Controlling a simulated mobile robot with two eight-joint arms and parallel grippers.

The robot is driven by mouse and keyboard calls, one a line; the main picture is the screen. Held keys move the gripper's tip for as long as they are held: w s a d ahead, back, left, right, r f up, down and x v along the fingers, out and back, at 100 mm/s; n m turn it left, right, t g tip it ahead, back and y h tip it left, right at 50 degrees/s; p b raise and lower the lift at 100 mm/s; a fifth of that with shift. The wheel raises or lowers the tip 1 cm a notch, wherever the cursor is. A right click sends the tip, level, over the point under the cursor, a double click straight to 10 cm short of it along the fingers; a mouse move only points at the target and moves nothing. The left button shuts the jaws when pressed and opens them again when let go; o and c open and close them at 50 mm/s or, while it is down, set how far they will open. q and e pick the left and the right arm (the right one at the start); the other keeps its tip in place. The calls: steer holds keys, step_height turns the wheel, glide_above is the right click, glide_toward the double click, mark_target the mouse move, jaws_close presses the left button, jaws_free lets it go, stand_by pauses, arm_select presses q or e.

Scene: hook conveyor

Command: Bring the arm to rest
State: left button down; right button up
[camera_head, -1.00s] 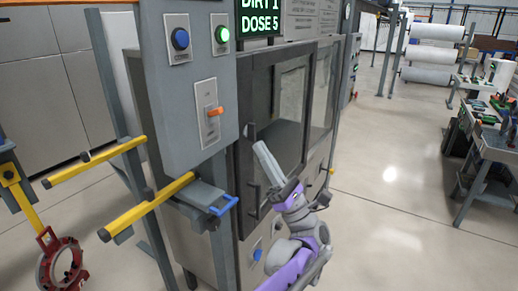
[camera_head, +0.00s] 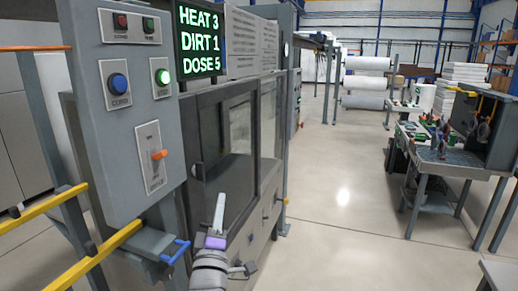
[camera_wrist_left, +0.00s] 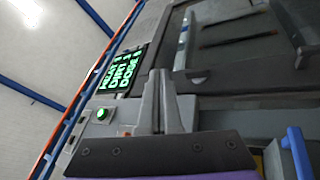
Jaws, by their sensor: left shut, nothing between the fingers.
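My left gripper (camera_head: 221,196) shows at the lower middle of the head view, pointing up in front of the grey machine's dark glazed door (camera_head: 225,145). Its grey fingers are together with nothing between them. Below them are a purple band and my grey wrist. In the left wrist view the shut fingers (camera_wrist_left: 160,78) point up the picture, with the lit green display and the machine front behind them. I cannot tell the exact gap between the fingers and the door. My right gripper is in neither view.
The control panel (camera_head: 125,110) has buttons and an orange lever (camera_head: 159,154). A blue handle (camera_head: 176,252) and yellow bars (camera_head: 92,258) stick out at lower left. A lit display (camera_head: 200,40) reads HEAT 3, DIRT 1, DOSE 5. Open floor (camera_head: 340,215) lies right, before a cluttered workbench (camera_head: 450,165).

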arm_select(q)
steer(key=s+a+f+m+g, duration=0.4)
steer(key=s+f+m+g, duration=0.3)
steer(key=s+f, duration=0.7)
steer(key=s+a+f+m+g, duration=0.4)
steer(key=s+f+m+g, duration=0.3)
steer(key=s+f, duration=0.8)
step_height(320, 180, down, 4)
steer(key=g, duration=0.3)
steer(key=shift+r+m, duration=0.25)
steer(key=shift+m, duration=0.05)
